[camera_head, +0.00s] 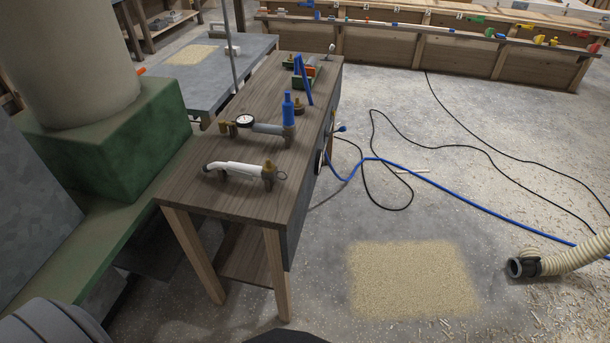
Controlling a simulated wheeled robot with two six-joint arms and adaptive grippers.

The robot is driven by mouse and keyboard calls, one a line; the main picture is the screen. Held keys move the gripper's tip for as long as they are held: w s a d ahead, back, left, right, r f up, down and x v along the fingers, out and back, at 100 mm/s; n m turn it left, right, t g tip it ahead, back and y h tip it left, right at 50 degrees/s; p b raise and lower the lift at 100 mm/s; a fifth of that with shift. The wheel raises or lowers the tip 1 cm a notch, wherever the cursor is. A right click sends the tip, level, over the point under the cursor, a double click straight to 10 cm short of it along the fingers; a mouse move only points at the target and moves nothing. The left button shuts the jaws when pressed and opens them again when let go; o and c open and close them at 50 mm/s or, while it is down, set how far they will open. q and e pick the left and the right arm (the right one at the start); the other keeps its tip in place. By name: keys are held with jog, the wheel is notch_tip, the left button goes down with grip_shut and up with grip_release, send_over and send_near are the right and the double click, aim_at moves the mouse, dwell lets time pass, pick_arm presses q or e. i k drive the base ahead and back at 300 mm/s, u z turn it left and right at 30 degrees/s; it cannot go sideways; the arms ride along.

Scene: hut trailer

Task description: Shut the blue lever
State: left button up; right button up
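A wooden workbench (230,180) stands left of centre. Near its far end, a long, thin blue lever (303,80) stands raised and slightly tilted, beside a small green and red device. A thicker upright blue part (288,108) stands nearer, on a grey pipe fitting with a round dial gauge (244,121). A small blue handle (341,127) sticks out from the bench's right side. Which of these blue parts is the named lever is not certain; the long one looks most like a lever. Neither of my grippers is in view.
A white pipe fitting (238,168) lies on the near bench top. A green machine (110,140) stands close on the left. Blue and black hoses cross the floor at right, with a ribbed hose (565,260) at far right. Floor before the sawdust patch (412,280) is mostly open.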

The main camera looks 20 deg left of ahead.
aim_at(343, 128)
jog(key=i, duration=0.6)
jog(key=z, duration=1.55)
jog(key=i, duration=0.6)
jog(key=u, duration=2.9)
